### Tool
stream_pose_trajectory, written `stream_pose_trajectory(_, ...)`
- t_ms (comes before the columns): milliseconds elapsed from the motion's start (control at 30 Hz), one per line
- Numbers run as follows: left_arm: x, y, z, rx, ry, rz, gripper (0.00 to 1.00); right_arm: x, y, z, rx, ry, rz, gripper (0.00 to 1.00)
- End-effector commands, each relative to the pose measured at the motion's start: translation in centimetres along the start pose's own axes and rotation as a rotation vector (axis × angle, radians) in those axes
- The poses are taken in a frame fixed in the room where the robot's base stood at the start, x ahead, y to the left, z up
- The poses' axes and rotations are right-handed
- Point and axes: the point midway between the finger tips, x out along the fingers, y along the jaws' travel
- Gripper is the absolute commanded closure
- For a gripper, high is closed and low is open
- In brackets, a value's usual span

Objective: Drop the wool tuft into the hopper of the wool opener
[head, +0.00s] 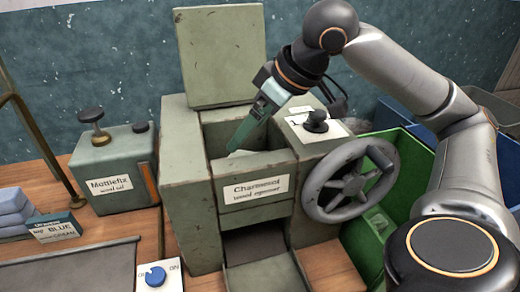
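My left gripper is not in view.
A handwheel (347,181) and a black knob (316,121) are on the machine's right side. A green bin (409,158) stands right, holding a small pale item I cannot identify. A wool oil can (113,177) stands left. A blue dial (155,276) is at the front.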

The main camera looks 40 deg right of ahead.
Motion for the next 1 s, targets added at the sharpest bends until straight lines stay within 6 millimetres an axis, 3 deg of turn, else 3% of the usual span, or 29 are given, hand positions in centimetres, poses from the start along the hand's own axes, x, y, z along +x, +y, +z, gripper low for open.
stream_pose_trajectory(267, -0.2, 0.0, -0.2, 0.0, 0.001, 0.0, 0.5, -0.9, 0.0, -0.1, 0.0, 0.001, 0.0, 0.0)
stream_pose_trajectory(700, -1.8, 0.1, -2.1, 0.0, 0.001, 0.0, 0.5, -9.8, 0.0, -0.2, 0.001, 0.003, 0.001, 0.0)
stream_pose_trajectory(1000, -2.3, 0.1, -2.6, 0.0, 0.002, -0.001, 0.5, -12.5, 0.0, 0.0, 0.0, 0.0, 0.0, 0.0)
